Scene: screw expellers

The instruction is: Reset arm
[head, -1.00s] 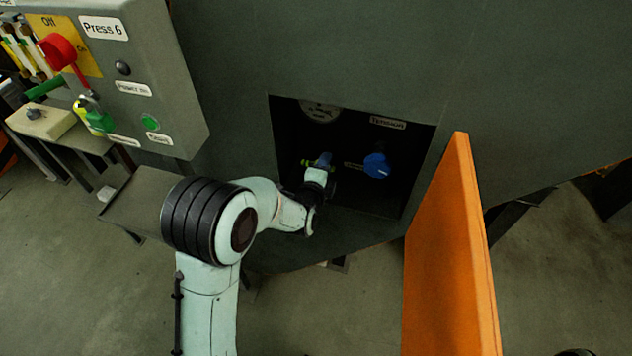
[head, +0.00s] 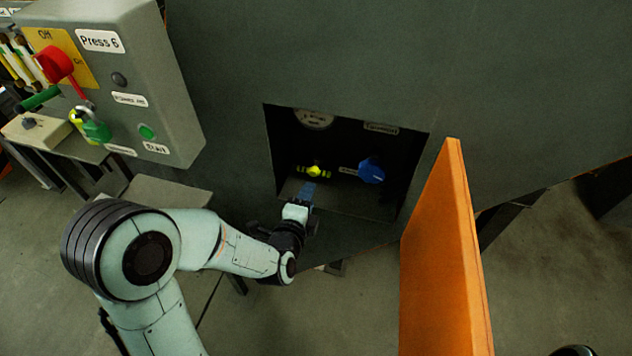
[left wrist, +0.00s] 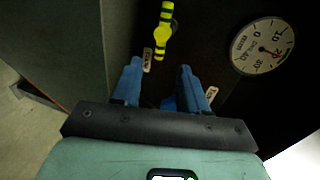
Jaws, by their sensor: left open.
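My left arm comes in from the left in the head view, and its gripper (head: 309,190) is at the lower front edge of a dark recess (head: 350,205) in the grey machine. In the left wrist view the two blue fingers (left wrist: 158,82) are apart with nothing between them. A yellow knob with dark bands (head: 316,171) is on the recess's back wall, beyond and apart from the fingertips; it also shows in the left wrist view (left wrist: 163,32). A blue knob (head: 371,170) is to its right. My right gripper is not seen.
An orange door (head: 445,260) stands open right of the recess. A grey control box (head: 150,85) with a red switch (head: 55,64) and green padlock (head: 96,128) is at the upper left. A round gauge (left wrist: 262,46) is inside the recess.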

